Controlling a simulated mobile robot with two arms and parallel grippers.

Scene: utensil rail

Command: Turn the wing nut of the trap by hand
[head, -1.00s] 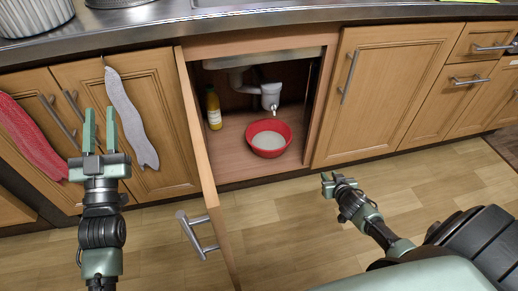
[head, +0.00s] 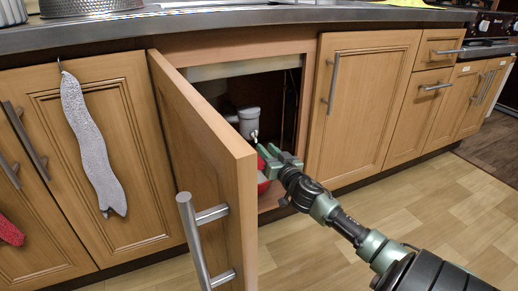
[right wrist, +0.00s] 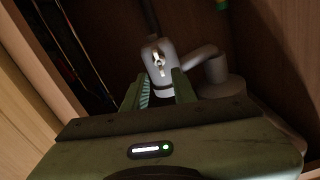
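The trap is a pale grey-white cup with pipes (head: 249,118) inside the open sink cabinet. In the head view a small bright wing nut (head: 255,136) shows at its lower end. My right gripper (head: 268,157) is at the cabinet opening, just in front of and below the trap. In the right wrist view the fingers (right wrist: 158,90) stand apart with nothing gripped. The trap (right wrist: 162,78) shows between and beyond them, with the shiny wing nut (right wrist: 158,61) on its end, past the fingertips. My left gripper is not in view.
The open cabinet door (head: 205,150) with its bar handle (head: 200,240) stands left of my right arm. A red bowl (head: 263,184) sits under the trap, mostly hidden. A grey towel (head: 90,145) hangs at left. Floor to the right is clear.

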